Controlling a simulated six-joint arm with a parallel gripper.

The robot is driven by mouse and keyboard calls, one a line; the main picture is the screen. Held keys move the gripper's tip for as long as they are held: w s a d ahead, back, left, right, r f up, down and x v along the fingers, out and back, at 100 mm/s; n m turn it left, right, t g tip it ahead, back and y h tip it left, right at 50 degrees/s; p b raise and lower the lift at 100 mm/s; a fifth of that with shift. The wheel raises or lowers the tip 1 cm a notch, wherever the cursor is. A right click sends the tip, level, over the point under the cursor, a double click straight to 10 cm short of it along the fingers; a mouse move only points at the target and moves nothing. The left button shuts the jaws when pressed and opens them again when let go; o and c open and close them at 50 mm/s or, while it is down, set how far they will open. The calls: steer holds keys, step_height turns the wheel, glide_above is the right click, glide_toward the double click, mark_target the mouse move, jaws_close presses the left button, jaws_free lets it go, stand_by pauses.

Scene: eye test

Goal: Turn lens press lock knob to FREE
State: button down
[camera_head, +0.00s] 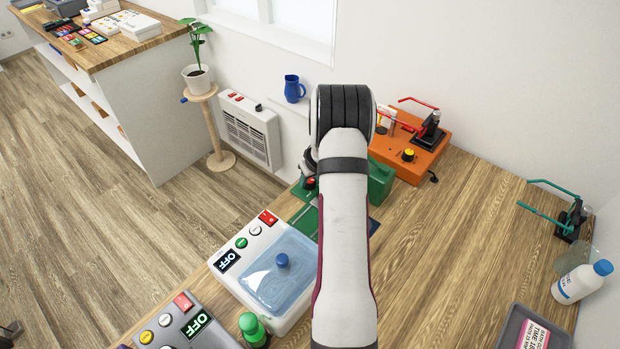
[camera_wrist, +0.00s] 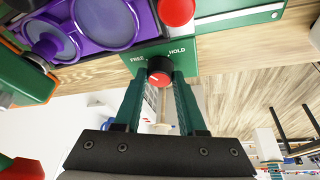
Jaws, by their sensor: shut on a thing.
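In the wrist view a green panel (camera_wrist: 205,50) carries the words FREE on the left and HOLD on the right. The lock knob (camera_wrist: 159,75), with a black side and a red face, stands out from the panel below and between these words. A small pale mark shows on its red face; where it points is too small to tell surely. My gripper (camera_wrist: 160,78) has its two green fingers on either side of the knob, shut on it.
In the wrist view a purple part with round lenses (camera_wrist: 102,22) and a red button (camera_wrist: 176,10) sit close by the knob. In the head view an orange machine (camera_head: 425,155) stands behind right, and a white box with a blue lid (camera_head: 252,230) front left. The table's right middle is clear.

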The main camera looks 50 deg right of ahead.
steer(key=shift+n+y, duration=0.3)
steer(key=shift+n, duration=0.6)
steer(key=shift+c, duration=2.4)
jaws_free()
steer(key=v, duration=1.6)
steer(key=shift+d, duration=0.15)
steer(key=shift+s+f, duration=0.1)
